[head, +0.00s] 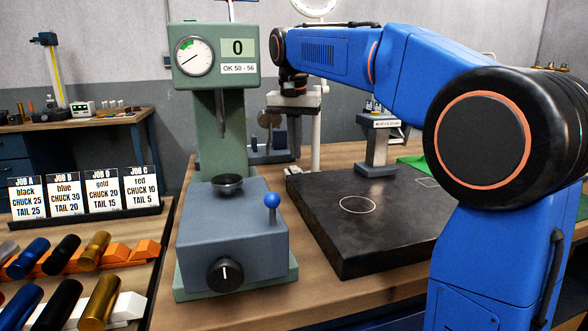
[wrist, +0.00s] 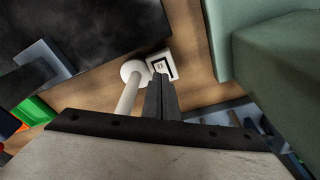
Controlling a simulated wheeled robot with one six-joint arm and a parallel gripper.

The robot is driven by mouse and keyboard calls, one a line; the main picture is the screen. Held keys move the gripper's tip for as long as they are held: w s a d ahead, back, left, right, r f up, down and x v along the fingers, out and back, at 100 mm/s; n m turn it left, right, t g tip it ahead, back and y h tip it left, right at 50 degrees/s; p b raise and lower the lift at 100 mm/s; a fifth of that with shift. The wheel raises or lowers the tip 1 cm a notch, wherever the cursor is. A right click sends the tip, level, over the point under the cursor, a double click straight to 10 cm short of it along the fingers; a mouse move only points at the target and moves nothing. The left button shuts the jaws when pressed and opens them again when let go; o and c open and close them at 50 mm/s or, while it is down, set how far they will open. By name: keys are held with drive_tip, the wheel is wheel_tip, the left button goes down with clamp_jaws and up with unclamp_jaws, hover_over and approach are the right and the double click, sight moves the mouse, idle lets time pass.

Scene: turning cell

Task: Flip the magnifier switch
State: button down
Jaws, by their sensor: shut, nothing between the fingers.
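The magnifier shows in the head view as a white ring (head: 315,9) at the top edge, with a pale post (head: 316,135) below it. In the wrist view its round white foot (wrist: 133,70) and slanting post stand beside a small white switch plate (wrist: 171,70) with a dark-framed centre. My gripper (wrist: 159,78) is shut and empty, its fingertips over or just at the near edge of the switch plate. I cannot tell whether they touch it. The fingers partly hide the plate, so the switch position is unclear.
A green hardness tester (head: 222,130) with a blue-knobbed lever stands left of my gripper. A dark surface plate (head: 370,230) lies to the right, with a small stand (head: 376,150) on it. Job cards (head: 85,193) and coloured bars are at left. A wood bench strip lies between tester and plate.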

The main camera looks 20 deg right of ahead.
sight(295, 171)
drive_tip(key=shift+r, duration=1.95)
